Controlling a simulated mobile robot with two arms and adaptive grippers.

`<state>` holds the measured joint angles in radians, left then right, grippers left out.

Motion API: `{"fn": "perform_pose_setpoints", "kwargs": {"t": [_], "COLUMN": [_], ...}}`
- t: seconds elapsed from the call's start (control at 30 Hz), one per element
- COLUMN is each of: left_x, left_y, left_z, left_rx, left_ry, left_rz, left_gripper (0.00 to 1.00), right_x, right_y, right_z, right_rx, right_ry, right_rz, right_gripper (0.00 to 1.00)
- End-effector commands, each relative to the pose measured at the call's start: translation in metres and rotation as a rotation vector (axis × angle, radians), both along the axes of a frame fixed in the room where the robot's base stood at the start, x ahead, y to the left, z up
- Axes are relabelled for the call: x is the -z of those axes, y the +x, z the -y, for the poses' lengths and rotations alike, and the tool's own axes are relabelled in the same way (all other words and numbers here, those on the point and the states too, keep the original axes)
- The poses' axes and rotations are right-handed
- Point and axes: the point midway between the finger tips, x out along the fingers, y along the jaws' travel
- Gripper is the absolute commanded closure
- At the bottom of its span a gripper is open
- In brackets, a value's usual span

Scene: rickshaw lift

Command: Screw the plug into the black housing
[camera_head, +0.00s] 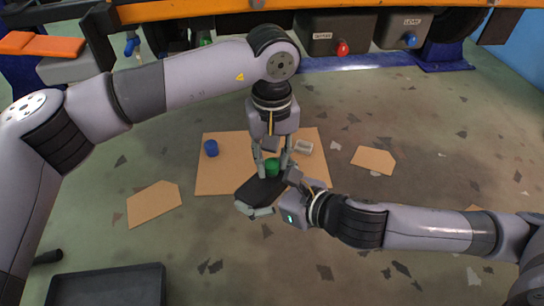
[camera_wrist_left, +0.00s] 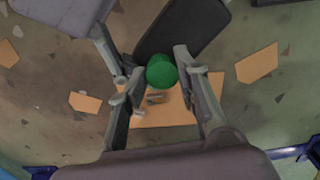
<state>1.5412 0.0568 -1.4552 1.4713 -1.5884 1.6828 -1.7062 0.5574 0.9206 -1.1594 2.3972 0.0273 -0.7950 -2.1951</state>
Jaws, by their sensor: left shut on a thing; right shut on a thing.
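The green plug (camera_head: 272,167) is between the fingers of my left gripper (camera_head: 272,170), which points down and is shut on it. In the left wrist view the plug (camera_wrist_left: 161,71) shows as a round green end between the fingertips (camera_wrist_left: 158,76). The black housing (camera_head: 262,190) is a flat, dark piece held tilted by my right gripper (camera_head: 268,196), which is shut on it. The plug is at the housing's upper edge. In the left wrist view the housing (camera_wrist_left: 185,28) extends behind the plug. I cannot tell whether the plug's hidden lower end is inside the housing.
A cardboard sheet (camera_head: 217,178) lies on the floor below, with a blue cap (camera_head: 211,148) and a small pale part (camera_head: 303,147). Other cardboard pieces (camera_head: 154,203) lie around. A black tray (camera_head: 107,287) is at bottom left. Dark boxes (camera_head: 337,32) hang under an orange beam (camera_head: 200,10).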

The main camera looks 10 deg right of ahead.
Motion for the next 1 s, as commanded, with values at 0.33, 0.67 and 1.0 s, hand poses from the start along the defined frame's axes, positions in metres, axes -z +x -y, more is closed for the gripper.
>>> {"fn": "perform_pose_setpoints", "kwargs": {"t": [0.33,0.67,1.0], "left_x": [0.0081,0.0074,0.0104], "left_y": [-0.0054,-0.0053,-0.0038], "left_z": [0.0033,0.0034,0.006], "left_rx": [0.013,0.013,0.008], "left_ry": [0.035,0.039,0.177], "left_rz": [-0.012,-0.011,-0.004], "left_gripper": [0.8,0.73,0.73], "right_x": [-0.017,-0.0163,-0.0144], "right_y": [0.0014,0.0016,0.0015], "right_z": [-0.0059,-0.005,-0.0042], "right_rx": [-0.019,-0.017,-0.014], "right_ry": [0.016,0.016,0.014], "right_rz": [0.045,0.043,0.038], "right_gripper": [0.59,0.59,0.59]}}
